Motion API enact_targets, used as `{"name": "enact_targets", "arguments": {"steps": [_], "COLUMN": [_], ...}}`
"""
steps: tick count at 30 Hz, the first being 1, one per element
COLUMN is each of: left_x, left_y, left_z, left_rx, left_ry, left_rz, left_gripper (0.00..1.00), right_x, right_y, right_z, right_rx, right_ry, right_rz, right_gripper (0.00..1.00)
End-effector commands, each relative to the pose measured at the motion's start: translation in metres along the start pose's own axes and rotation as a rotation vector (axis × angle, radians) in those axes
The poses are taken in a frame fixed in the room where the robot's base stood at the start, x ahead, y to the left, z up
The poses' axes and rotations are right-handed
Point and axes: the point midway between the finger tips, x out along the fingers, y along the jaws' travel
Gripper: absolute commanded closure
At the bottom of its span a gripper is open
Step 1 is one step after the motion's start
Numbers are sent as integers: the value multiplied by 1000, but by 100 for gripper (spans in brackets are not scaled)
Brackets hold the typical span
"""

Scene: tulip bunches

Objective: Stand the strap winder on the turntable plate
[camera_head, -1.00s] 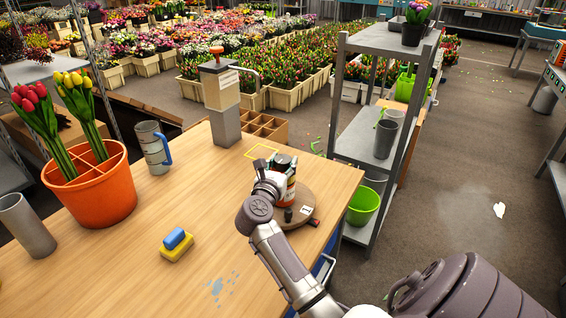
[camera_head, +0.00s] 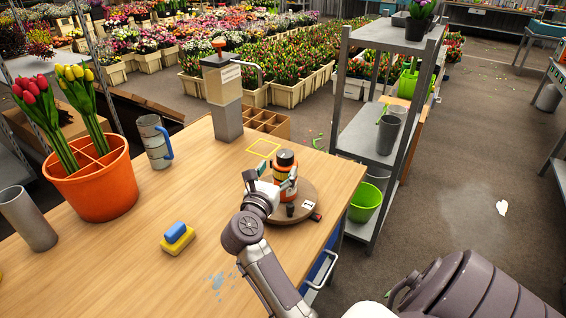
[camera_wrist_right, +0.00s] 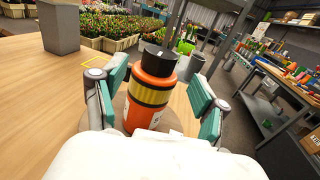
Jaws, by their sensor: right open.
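The strap winder (camera_head: 286,164), an orange cylinder with a black top and a yellow-and-black band, stands upright on the round brown turntable plate (camera_head: 309,193) near the table's right edge. My right gripper (camera_head: 275,180) is open on the near side of it. In the right wrist view, the strap winder (camera_wrist_right: 150,92) stands between the spread teal finger pads of the right gripper (camera_wrist_right: 158,97), with gaps on both sides. The pale gripper body hides part of its base and the plate. My left gripper is not in view.
A grey dispenser post (camera_head: 225,100) and a yellow outlined square (camera_head: 264,147) lie beyond the plate. A blue-and-yellow sponge (camera_head: 177,238), a grey mug (camera_head: 154,142) and an orange tulip pot (camera_head: 97,187) stand to the left. A grey shelf (camera_head: 374,137) is right of the table.

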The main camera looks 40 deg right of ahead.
Motion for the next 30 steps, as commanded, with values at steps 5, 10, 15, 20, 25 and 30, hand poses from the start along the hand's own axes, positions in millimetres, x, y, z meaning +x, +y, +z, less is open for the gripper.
{"name": "enact_targets", "arguments": {"steps": [5,10,15,20,25,30], "left_x": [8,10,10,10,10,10], "left_y": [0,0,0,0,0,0], "left_z": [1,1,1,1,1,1], "left_rx": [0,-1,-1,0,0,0], "left_ry": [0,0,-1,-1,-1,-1], "left_rz": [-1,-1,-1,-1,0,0], "left_gripper": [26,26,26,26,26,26], "right_x": [-33,-49,-52,-52,-52,-51], "right_y": [0,0,0,0,0,0], "right_z": [-3,-1,0,0,0,0], "right_rx": [0,-1,-1,-1,-1,-1], "right_ry": [2,1,0,-1,-1,-1], "right_rz": [2,0,-1,-1,0,0], "right_gripper": [28,28,28,28,28,28]}}
